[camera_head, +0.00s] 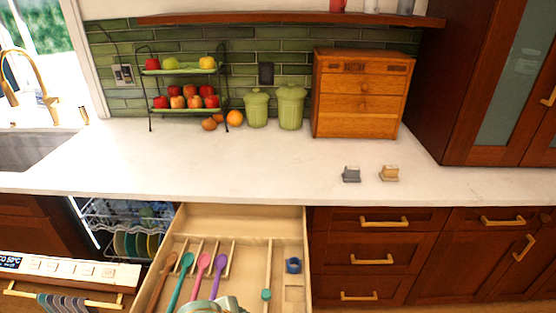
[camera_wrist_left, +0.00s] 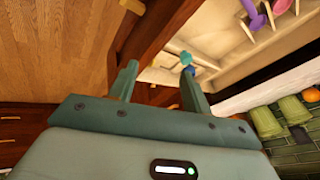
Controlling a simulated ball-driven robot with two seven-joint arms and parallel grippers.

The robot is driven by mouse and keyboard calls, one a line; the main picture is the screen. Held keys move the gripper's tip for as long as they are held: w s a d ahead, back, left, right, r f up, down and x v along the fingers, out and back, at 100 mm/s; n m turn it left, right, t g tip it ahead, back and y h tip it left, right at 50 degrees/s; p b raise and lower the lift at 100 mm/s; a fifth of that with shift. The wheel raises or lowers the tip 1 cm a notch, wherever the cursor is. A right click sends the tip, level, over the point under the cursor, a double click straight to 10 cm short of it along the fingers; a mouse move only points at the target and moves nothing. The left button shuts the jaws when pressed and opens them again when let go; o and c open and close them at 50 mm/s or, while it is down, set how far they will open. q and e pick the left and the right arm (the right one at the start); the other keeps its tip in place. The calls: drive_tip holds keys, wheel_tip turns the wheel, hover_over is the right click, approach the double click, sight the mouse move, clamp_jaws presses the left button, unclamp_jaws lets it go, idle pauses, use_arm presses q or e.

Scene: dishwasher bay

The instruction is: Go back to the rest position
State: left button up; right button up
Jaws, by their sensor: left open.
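My left gripper (camera_wrist_left: 160,72) shows in the left wrist view with its two green fingers spread apart and nothing held between them. Beyond the fingertips is the open wooden drawer (camera_wrist_left: 230,55), with a teal spoon (camera_wrist_left: 186,58) and a purple spoon (camera_wrist_left: 255,20) in it. In the head view, a pale green part of mine shows at the bottom edge over the drawer (camera_head: 255,215); its fingers are not visible there. My right gripper is in neither view.
The drawer holds brown, teal, pink and purple spoons (camera_head: 203,268) and a blue item (camera_head: 293,265). The open dishwasher (camera_head: 125,225) is at left. The counter (camera_head: 270,165) is mostly clear, with a fruit rack (camera_head: 182,102), green canisters (camera_head: 290,106), a wooden box (camera_head: 360,95) and two small items (camera_head: 351,174).

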use_arm(q)
drive_tip(key=s+a+r+n+t+y, duration=0.15)
drive_tip(key=s+a+n+y, duration=0.35)
drive_tip(key=a, duration=0.6)
drive_tip(key=s+a+r+n+y, duration=0.25)
drive_tip(key=s+a, duration=0.45)
drive_tip(key=a, duration=0.4)
drive_tip(key=s+d+f+g+h, duration=0.2)
drive_tip(key=s+f, duration=0.1)
drive_tip(key=f, duration=1.1)
drive_tip(key=s+d+f+g+h, duration=0.1)
drive_tip(key=s+d+f+h, duration=0.15)
drive_tip(key=f, duration=1.15)
drive_tip(key=s+f+n+g, duration=0.1)
drive_tip(key=s+f, duration=0.5)
drive_tip(key=s, duration=0.3)
drive_tip(key=s+f+n+g, duration=0.1)
drive_tip(key=s+f+n, duration=0.1)
drive_tip(key=s+f, duration=0.5)
drive_tip(key=shift+s+a+g, duration=0.25)
drive_tip(key=shift+s+g, duration=0.1)
drive_tip(key=shift+s, duration=0.8)
